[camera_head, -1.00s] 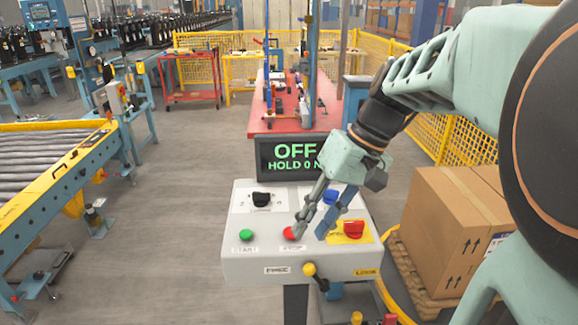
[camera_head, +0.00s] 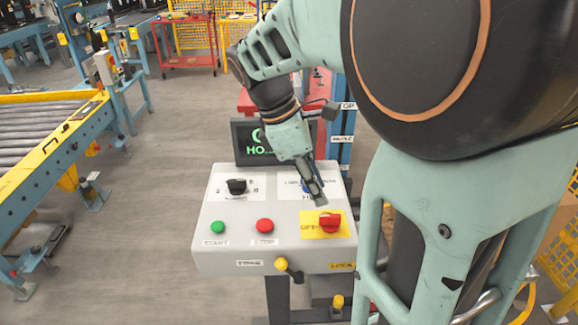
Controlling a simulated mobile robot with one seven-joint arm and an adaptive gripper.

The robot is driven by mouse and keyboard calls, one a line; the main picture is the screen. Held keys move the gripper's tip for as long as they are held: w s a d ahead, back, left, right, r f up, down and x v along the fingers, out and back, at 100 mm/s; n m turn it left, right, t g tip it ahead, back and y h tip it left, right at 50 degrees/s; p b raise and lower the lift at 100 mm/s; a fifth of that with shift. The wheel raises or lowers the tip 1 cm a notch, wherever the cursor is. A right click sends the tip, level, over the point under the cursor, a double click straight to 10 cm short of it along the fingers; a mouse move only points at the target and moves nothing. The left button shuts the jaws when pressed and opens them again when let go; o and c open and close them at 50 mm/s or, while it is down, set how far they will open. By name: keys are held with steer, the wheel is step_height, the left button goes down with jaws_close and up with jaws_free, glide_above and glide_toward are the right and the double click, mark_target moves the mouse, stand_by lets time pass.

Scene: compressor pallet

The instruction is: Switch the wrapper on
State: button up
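The grey control console (camera_head: 215,252) stands in front of me. The red rotary switch (camera_head: 329,223) sits on a yellow plate marked OFF at the console's right. My gripper (camera_head: 318,199) points down just behind this switch, over the panel; I cannot tell if it touches it. Its fingers are seen edge-on, so their gap is unclear. The green START button (camera_head: 218,228) and red STOP button (camera_head: 265,225) are at the front left. A black selector knob (camera_head: 236,186) is behind them. The blue button (camera_head: 306,187) is partly hidden by my gripper.
A yellow-knobbed lever (camera_head: 282,265) sticks out of the console's front, with another yellow knob (camera_head: 338,301) lower down. A roller conveyor (camera_head: 45,135) is at the left. Open floor lies between it and the console. My arm hides the right side.

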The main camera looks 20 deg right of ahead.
mark_target(330, 216)
steer(key=x, duration=0.8)
steer(key=shift+d+f+b, duration=0.1)
steer(key=shift+f+b, duration=0.25)
jaws_close()
